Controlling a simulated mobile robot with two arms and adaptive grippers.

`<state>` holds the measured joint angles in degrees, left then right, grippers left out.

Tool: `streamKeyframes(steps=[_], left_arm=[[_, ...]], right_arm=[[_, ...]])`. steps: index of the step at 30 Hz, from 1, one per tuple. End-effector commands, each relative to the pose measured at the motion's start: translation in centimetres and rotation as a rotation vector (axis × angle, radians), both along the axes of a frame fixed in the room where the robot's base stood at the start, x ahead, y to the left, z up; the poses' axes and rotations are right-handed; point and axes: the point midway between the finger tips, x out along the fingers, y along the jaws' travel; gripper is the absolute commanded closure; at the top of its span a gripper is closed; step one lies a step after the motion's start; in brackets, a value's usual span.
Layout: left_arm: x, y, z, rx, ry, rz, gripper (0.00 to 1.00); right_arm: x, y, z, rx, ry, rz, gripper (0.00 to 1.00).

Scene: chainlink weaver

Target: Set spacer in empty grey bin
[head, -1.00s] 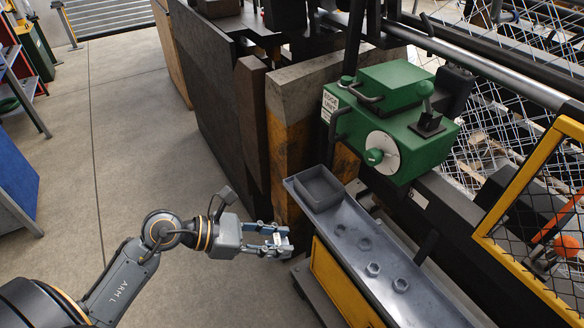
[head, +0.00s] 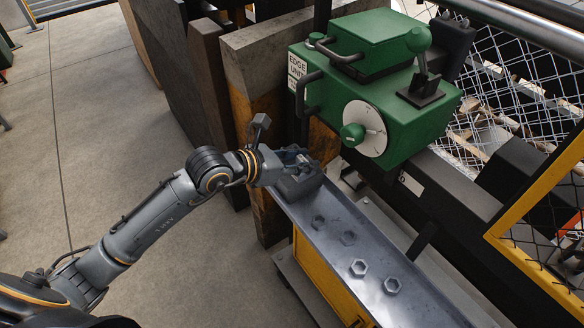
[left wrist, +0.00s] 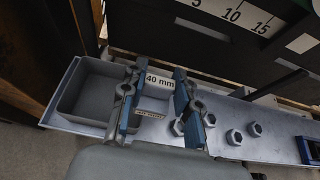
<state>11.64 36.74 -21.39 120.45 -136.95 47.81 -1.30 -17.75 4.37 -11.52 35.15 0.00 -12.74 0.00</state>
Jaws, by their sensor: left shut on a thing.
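The spacer is a small grey block with a white "40 mm" label (left wrist: 160,82). My left gripper (left wrist: 157,98) is shut on it, with one blue-padded finger on each side. The empty grey bin (left wrist: 84,92) is an open square box, just left of the gripper in the left wrist view. In the head view, my left gripper (head: 297,165) is at the bin (head: 303,188) and partly hides it. The spacer is small and hard to make out there. Its exact height over the bin's rim cannot be told. My right gripper is out of view.
The bin stands at the far end of a long grey metal tray (head: 345,262). Several hex nuts (head: 359,268) lie along the tray. A green machine box with a dial (head: 375,110) stands behind it. A yellow mesh guard (head: 540,220) is at the right.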

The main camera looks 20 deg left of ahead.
Motion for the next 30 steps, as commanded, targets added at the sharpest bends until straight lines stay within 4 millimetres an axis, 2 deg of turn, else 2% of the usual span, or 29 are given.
streamKeyframes(steps=[3, 6, 10, 16, 22, 30], left_arm=[[2.3, 1.7, -1.7, 0.002, 0.004, 0.003, 1.00], [3.5, 2.6, -3.8, 0.001, 0.003, 0.002, 1.00], [4.7, 3.4, -5.4, 0.000, -0.001, 0.001, 1.00], [5.6, 4.0, -6.7, 0.000, -0.001, 0.000, 1.00], [5.7, 4.1, -9.4, -0.002, 0.001, 0.000, 1.00], [5.6, 4.0, -9.9, -0.001, -0.002, -0.002, 1.00]], right_arm=[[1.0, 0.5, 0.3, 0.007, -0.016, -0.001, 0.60], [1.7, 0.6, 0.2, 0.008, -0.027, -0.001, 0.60], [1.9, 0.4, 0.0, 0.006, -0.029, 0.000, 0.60], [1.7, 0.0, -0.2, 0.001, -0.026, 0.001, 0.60], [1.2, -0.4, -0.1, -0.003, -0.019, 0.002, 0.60], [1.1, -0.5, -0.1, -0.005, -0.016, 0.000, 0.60]])
